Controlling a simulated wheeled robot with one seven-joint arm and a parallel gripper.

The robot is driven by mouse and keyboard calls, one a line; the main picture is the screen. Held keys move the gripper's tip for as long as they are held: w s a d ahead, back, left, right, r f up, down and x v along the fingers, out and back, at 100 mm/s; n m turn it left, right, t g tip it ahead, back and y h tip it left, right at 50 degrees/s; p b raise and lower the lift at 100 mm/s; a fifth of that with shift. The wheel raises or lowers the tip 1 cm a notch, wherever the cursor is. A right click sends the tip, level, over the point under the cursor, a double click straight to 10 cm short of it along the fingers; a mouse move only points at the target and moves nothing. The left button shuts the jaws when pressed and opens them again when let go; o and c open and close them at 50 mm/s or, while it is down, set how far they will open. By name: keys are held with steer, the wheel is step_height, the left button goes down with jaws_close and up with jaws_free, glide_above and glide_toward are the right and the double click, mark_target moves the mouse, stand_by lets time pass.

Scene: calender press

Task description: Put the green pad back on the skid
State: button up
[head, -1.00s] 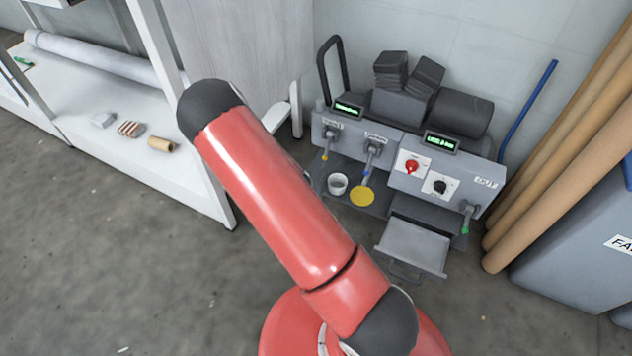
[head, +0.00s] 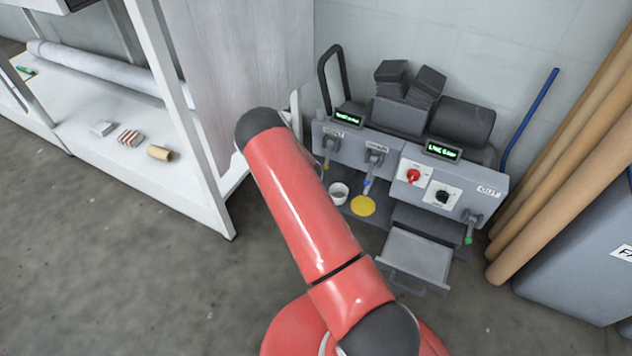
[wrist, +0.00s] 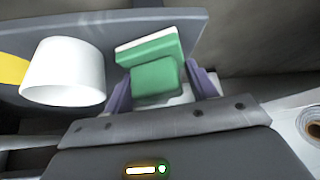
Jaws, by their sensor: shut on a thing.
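In the wrist view the green pad (wrist: 155,78) is a green block with a wider green part and a white layer on its far side. My gripper (wrist: 163,90), with purple fingers, is shut on its near block, one finger on each side. A flat grey plate (wrist: 205,28), probably the skid, lies behind and under it. I cannot tell whether the pad touches the plate. In the head view my red arm hides the gripper and pad; the dark grey skid (head: 322,172) shows in part under the press.
A white cup (wrist: 62,75) stands left of the pad, close to it, with a yellow disc (wrist: 10,70) beyond. The head view shows the cup (head: 338,193), the press (head: 410,180) and its pulled-out tray (head: 416,255). A white shelf (head: 190,185) stands left; the floor is clear.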

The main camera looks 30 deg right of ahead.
steer(key=shift+f, duration=0.2)
steer(key=o, duration=0.7)
steer(key=shift+c, duration=0.2)
steer(key=shift+r, duration=0.2)
